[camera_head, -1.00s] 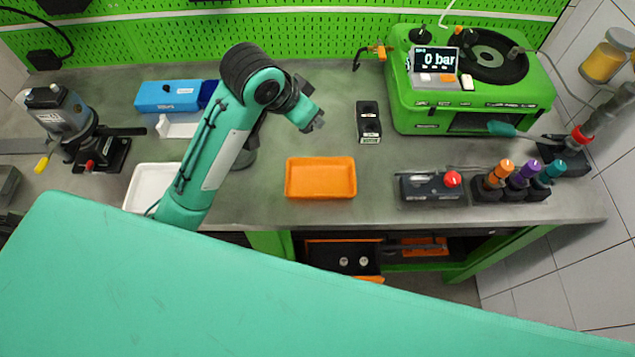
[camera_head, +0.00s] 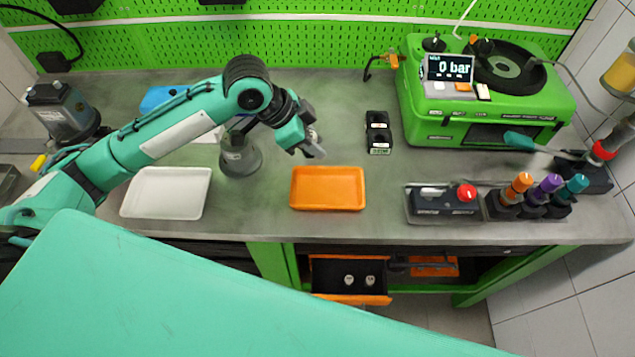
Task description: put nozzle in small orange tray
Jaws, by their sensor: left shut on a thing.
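The small orange tray (camera_head: 328,189) lies on the grey bench near its front edge, in the middle of the head view. It looks empty. My left gripper (camera_head: 314,148) is just behind the tray's back edge and above the bench. It is shut on a small grey piece, which I take to be the nozzle (camera_head: 317,152). The jaws hide most of it. My right gripper is not in view.
A white tray (camera_head: 166,192) is on the left, with a grey round stand (camera_head: 240,158) beside it. A black two-hole block (camera_head: 378,132) and the green pump testbench (camera_head: 480,100) stand to the right. An open drawer (camera_head: 350,281) is below the bench.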

